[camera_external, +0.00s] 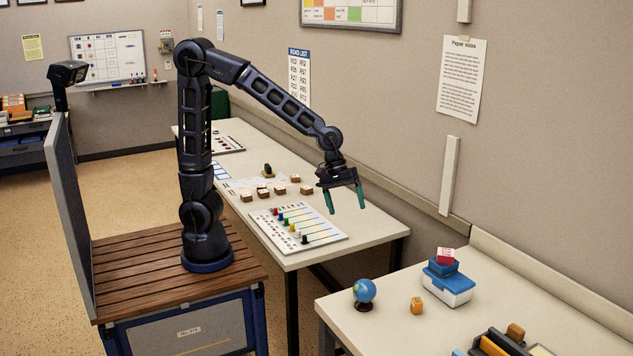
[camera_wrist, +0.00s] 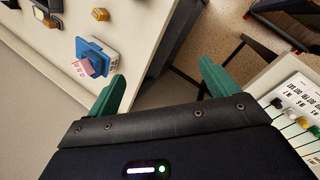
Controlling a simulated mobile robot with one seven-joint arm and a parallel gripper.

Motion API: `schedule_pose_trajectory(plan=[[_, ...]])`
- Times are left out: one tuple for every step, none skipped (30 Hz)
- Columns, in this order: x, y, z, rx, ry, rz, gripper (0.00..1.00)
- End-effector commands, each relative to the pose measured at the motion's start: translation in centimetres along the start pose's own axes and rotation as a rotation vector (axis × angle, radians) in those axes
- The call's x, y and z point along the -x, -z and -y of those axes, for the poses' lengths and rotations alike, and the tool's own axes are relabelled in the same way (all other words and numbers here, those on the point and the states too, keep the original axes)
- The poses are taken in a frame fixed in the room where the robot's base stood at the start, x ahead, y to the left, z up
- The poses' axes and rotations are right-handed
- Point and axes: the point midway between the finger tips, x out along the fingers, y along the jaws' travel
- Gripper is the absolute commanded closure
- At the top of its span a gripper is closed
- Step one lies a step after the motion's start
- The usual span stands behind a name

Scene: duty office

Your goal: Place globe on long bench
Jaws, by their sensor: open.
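The globe (camera_external: 365,290) is a small blue ball on a dark stand. It stands upright near the left edge of the near-right table (camera_external: 385,335) in the external view. I do not make it out in the wrist view. A long pale table (camera_external: 370,226) runs along the wall behind; the picture does not label either table as the long bench. My gripper (camera_external: 345,198) is raised in the air, open and empty, its green fingers pointing down. In the wrist view, floor and a table edge show between the fingertips (camera_wrist: 162,75). The globe is lower and apart from it.
A dark tray (camera_external: 497,345) is nearer. The long table holds a peg board (camera_external: 298,228) and several brown blocks. A gap separates the tables.

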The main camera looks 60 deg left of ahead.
Motion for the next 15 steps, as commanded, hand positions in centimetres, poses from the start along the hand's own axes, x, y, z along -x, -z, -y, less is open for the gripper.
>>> schedule_pose_trajectory(plan=[[1.9, 1.4, 1.1, -0.030, -0.012, -0.023, 0.14], [2.8, 2.1, 1.8, -0.055, -0.014, -0.037, 0.14], [4.1, 2.9, 2.9, -0.087, -0.014, -0.054, 0.14], [5.0, 3.6, 3.6, -0.111, -0.016, -0.068, 0.14], [5.9, 4.2, 4.4, -0.135, -0.017, -0.082, 0.14], [7.0, 4.9, 5.5, -0.166, -0.015, -0.100, 0.14], [7.9, 5.5, 6.3, -0.190, -0.013, -0.114, 0.14], [8.8, 6.0, 7.1, -0.213, -0.012, -0.129, 0.14], [9.8, 6.6, 8.3, -0.244, -0.008, -0.148, 0.14], [10.6, 7.1, 9.2, -0.266, -0.003, -0.161, 0.14], [11.4, 7.4, 10.1, -0.288, 0.000, -0.176, 0.14], [12.3, 8.0, 11.4, -0.318, 0.007, -0.195, 0.14], [13.0, 8.3, 12.3, -0.339, 0.013, -0.209, 0.14], [13.7, 8.6, 13.2, -0.362, 0.020, -0.223, 0.14], [14.6, 8.9, 14.5, -0.389, 0.029, -0.242, 0.14]])
